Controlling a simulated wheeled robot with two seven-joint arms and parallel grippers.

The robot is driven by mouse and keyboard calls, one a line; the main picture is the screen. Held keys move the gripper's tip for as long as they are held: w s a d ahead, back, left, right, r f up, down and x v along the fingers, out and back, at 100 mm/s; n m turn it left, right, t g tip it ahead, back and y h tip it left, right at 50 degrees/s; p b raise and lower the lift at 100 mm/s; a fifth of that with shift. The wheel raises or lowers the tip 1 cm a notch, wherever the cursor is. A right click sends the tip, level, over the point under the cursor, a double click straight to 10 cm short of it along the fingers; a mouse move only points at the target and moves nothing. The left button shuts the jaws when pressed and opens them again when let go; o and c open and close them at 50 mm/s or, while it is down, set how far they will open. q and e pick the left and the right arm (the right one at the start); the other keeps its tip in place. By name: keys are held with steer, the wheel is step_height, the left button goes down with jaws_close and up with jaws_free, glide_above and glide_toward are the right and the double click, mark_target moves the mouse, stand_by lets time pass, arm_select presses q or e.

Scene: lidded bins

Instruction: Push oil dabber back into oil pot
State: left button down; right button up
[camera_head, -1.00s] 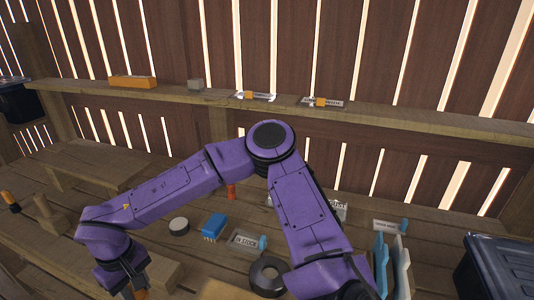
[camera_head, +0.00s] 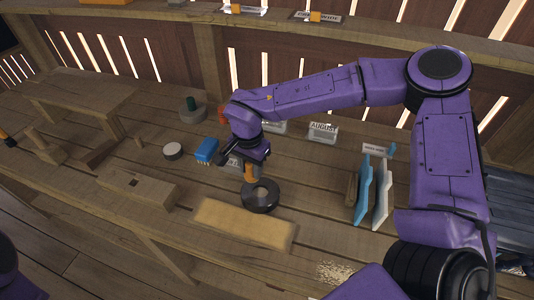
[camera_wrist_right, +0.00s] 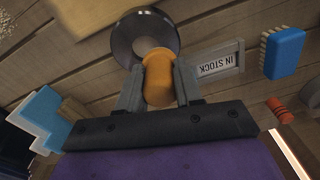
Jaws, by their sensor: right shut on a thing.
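My right gripper (camera_head: 249,168) points down and is shut on the orange-brown handle of the oil dabber (camera_head: 250,174). The handle also shows between the fingers in the right wrist view (camera_wrist_right: 158,80). The oil pot (camera_head: 262,197) is a dark, round, ring-like pot on the bench, right at the handle's lower end. In the wrist view the pot (camera_wrist_right: 126,45) lies just beyond the handle, which overlaps its near rim. The dabber's lower end is hidden, and I cannot tell whether it is inside the pot. My left gripper is out of view.
A pale wooden board (camera_head: 240,224) lies just in front of the pot. A blue brush (camera_head: 206,150) and an "IN STOCK" sign (camera_wrist_right: 220,64) are close by. Blue and white upright panels (camera_head: 370,190) stand to the right. A slotted wooden block (camera_head: 140,188) is on the left.

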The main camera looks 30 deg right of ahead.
steer(key=m, duration=0.5)
steer(key=m+p, duration=0.1)
steer(key=m, duration=0.1)
steer(key=shift+d+r, duration=0.3)
steer(key=shift+r, duration=0.05)
steer(key=m, duration=0.4)
steer(key=shift+s+d+p, duration=0.1)
steer(key=shift+d+p, duration=0.1)
steer(key=shift+p, duration=0.1)
steer(key=m, duration=0.3)
steer(key=m+p, duration=0.1)
steer(key=m, duration=0.3)
steer(key=shift+d+r+g, duration=0.2)
steer(key=shift+g, duration=0.1)
steer(key=m, duration=0.4)
steer(key=shift+d+r+p, duration=0.1)
steer(key=shift+d+p, duration=0.05)
steer(key=shift+p, duration=0.15)
steer(key=m, duration=0.5)
steer(key=m+p, duration=0.1)
steer(key=m, duration=0.1)
steer(key=shift+s+d+r+g, duration=0.1)
steer(key=shift+s+d+g, duration=0.05)
steer(key=shift+d+g, duration=0.15)
steer(key=m, duration=0.6)
steer(key=m+y+p, duration=0.1)
steer(key=m, duration=0.3)
steer(key=shift+s+d, duration=0.1)
steer(key=shift+d, duration=0.15)
